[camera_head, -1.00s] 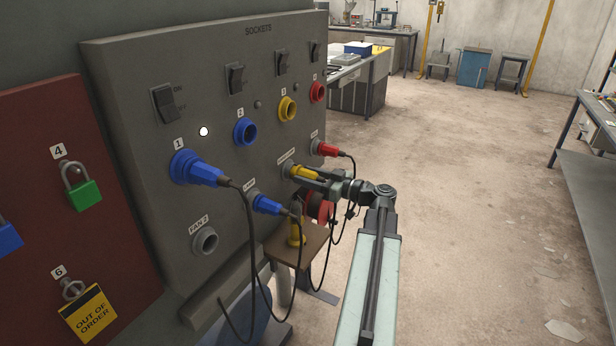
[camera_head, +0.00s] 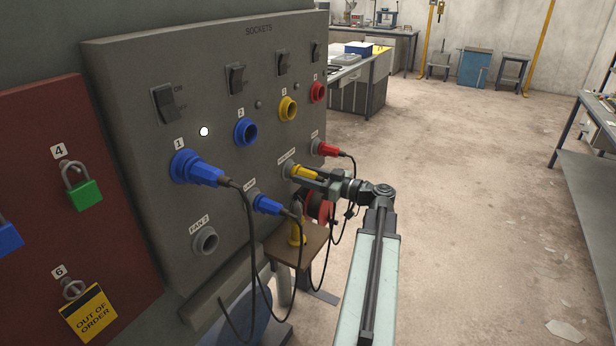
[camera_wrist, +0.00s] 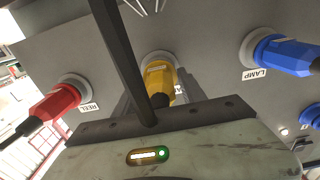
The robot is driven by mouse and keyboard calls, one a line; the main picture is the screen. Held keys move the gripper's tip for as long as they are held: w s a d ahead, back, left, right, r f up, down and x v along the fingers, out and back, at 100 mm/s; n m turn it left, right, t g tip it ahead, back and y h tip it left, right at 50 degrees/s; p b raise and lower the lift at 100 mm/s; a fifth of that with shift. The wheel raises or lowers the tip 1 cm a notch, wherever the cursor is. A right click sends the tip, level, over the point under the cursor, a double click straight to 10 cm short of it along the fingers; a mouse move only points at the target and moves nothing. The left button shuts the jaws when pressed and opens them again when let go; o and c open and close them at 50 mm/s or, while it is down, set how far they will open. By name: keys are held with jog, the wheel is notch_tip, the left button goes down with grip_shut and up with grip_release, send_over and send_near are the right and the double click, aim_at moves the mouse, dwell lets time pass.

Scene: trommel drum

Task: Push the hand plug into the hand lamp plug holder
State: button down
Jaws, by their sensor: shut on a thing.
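The yellow hand plug (camera_head: 303,171) is at a grey holder on the lower row of the sockets panel (camera_head: 200,110). In the wrist view the yellow plug (camera_wrist: 161,82) points at the panel, its front end at the grey holder ring (camera_wrist: 158,58). I cannot tell how deep it sits. My gripper (camera_head: 312,176) is shut on the yellow plug, and its fingers hide part of it. The holder's label is too small to read in the head view.
A red plug (camera_head: 327,149) in the REEL holder is close to the right of my gripper. A blue plug (camera_head: 267,204) in the LAMP holder is to the left. Black cables hang below. A small brown table (camera_head: 285,245) stands under the panel.

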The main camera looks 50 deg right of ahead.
aim_at(323, 181)
jog(key=shift+w, duration=0.2)
jog(key=c, duration=0.6)
grip_release()
jog(key=v, duration=0.7)
jog(key=shift+s, duration=0.4)
